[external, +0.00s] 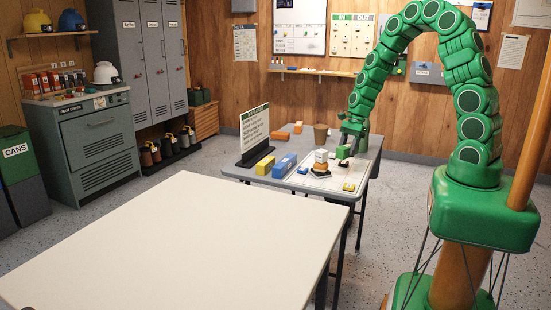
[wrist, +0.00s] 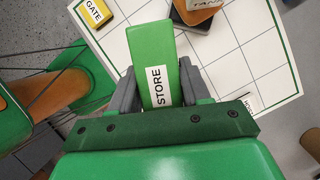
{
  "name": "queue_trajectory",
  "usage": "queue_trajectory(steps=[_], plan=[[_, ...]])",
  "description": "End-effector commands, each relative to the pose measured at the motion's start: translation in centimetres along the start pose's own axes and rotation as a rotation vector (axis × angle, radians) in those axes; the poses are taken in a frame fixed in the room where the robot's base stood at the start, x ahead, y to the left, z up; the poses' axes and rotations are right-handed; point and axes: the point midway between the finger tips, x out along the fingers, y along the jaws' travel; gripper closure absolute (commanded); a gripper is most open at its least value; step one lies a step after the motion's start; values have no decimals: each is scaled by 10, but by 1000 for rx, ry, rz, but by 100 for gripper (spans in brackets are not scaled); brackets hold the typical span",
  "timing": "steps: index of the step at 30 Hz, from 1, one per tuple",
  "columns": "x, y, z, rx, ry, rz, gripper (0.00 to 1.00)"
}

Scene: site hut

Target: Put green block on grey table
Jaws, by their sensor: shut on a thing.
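A green block (wrist: 152,50) with a white STORE label sits between the two grey fingers of my gripper (wrist: 158,88) in the wrist view. The jaws are shut on it. In the external view the green block (external: 342,152) is small beside my gripper (external: 351,138), over the right rear part of the white gridded board. The board lies on the grey table (external: 235,170), whose bare top shows around it. I cannot tell whether the block touches the board.
On the gridded board (wrist: 125,55) are a yellow GATE block (wrist: 95,12) and a stack with orange and white blocks (external: 321,160). Blue (external: 284,166) and yellow (external: 265,165) blocks, a sign (external: 254,130) and a brown pot (external: 321,133) stand around it. A bare cream table (external: 180,240) is in front.

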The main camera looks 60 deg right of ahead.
Motion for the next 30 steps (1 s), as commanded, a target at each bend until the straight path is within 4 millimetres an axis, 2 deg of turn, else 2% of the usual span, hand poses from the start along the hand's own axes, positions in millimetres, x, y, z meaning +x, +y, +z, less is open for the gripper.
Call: queue_trajectory(steps=[6, 11, 14, 30], plan=[[-18, -1, 7, 1, 1, -3, 93], [-22, -2, 8, -37, 0, 15, 93], [-23, -5, 5, -119, 3, 47, 93], [-25, -25, -13, -934, 2, 389, 93]])
